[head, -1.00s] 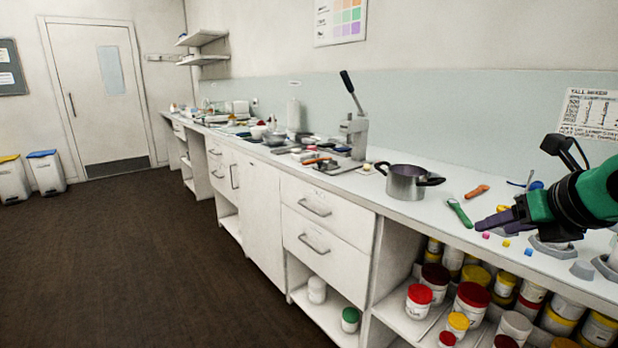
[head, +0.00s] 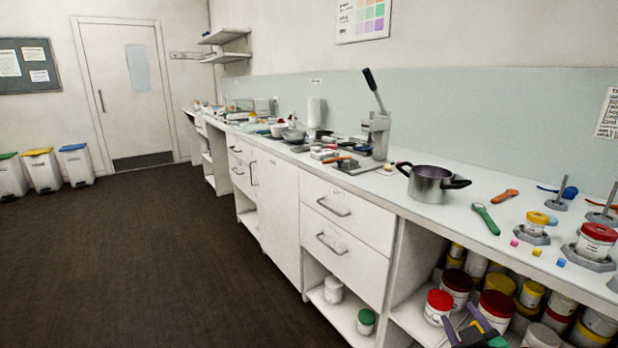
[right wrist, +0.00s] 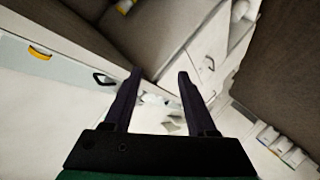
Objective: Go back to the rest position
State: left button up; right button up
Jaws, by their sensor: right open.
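My right gripper (head: 464,328) shows at the bottom edge of the head view, low in front of the open shelf under the counter. Its dark purple fingers are spread and nothing is between them. In the right wrist view the two fingers (right wrist: 160,74) stand apart and empty, with white cabinet surfaces and dark floor beyond. My left gripper is in neither view.
The white counter (head: 400,212) runs along the wall, with a pot (head: 430,184), a green-handled tool (head: 486,219) and a red-lidded jar (head: 595,242) on a stand. Jars fill the shelf below, near the gripper. The dark floor (head: 150,250) at left is clear.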

jog(key=s+a+f+m+g+y, duration=0.15)
jog(key=s+a+f+g, duration=0.3)
jog(key=s+f, duration=0.5)
jog(key=s+a+f+m+g+y, duration=0.1)
jog(key=s+a+f+g+y, duration=0.15)
jog(key=s+f+g, duration=0.55)
jog(key=s+f, duration=0.2)
jog(key=f, duration=1.1)
jog(key=s+f, duration=0.2)
jog(key=f, duration=1.1)
jog(key=s+d+f, duration=0.3)
jog(key=s+f, duration=0.9)
jog(key=s, duration=0.2)
notch_tip(320, 180, up, 13)
jog(key=s+p, duration=0.1)
jog(key=p, duration=1.2)
jog(key=shift+s+d+h+p, duration=0.15)
jog(key=shift+s+h+p, duration=0.05)
jog(key=shift+h+p, duration=0.15)
